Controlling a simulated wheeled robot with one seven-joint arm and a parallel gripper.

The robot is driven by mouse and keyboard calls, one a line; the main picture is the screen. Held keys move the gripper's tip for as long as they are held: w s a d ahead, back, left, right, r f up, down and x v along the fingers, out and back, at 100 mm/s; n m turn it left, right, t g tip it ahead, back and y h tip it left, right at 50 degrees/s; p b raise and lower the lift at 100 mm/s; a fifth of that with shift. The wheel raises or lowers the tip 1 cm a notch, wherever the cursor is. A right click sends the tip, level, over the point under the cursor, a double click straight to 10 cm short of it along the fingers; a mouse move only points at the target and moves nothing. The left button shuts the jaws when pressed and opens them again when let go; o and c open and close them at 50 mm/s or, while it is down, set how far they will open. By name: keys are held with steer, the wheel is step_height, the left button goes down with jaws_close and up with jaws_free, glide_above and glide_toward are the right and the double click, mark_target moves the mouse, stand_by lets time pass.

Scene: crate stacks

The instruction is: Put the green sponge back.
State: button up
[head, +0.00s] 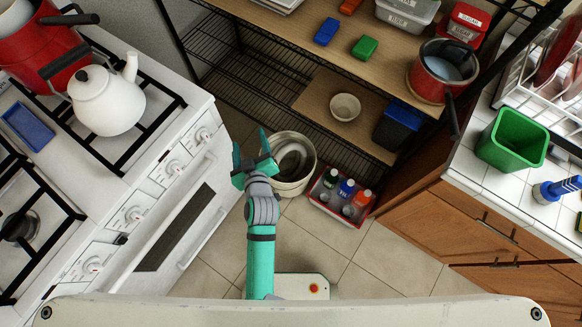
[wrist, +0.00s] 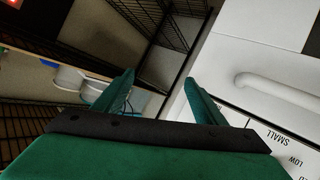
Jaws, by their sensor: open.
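The green sponge (head: 364,47) lies on the wooden top shelf of the rack in the head view, just right of a blue sponge (head: 326,31). My gripper (head: 253,150) is open and empty, in the gap between the stove and the rack, near a round bucket. It is well apart from the green sponge. In the wrist view my gripper's two green fingers (wrist: 158,88) are spread with nothing between them.
The stove (head: 150,190) stands close on the left. A metal bucket (head: 297,187) and a red caddy of bottles (head: 326,212) are on the floor. A red pot (head: 424,88) stands at the shelf's right. A green bin (head: 490,150) is on the tiled counter.

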steer(key=s+d+m+h, duration=0.2)
steer(key=s+d+m, duration=0.1)
steer(key=s, duration=0.5)
steer(key=s+d+m+h, duration=0.15)
steer(key=s+d, duration=0.25)
steer(key=s, duration=0.4)
steer(key=s+d+r+m+t, duration=0.1)
steer(key=s+d+r, duration=0.2)
steer(key=s, duration=0.3)
steer(key=s+d+r+m+t, duration=0.1)
steer(key=s+d+r, duration=0.2)
steer(key=s+r, duration=0.2)
steer(key=shift+s, duration=0.7)
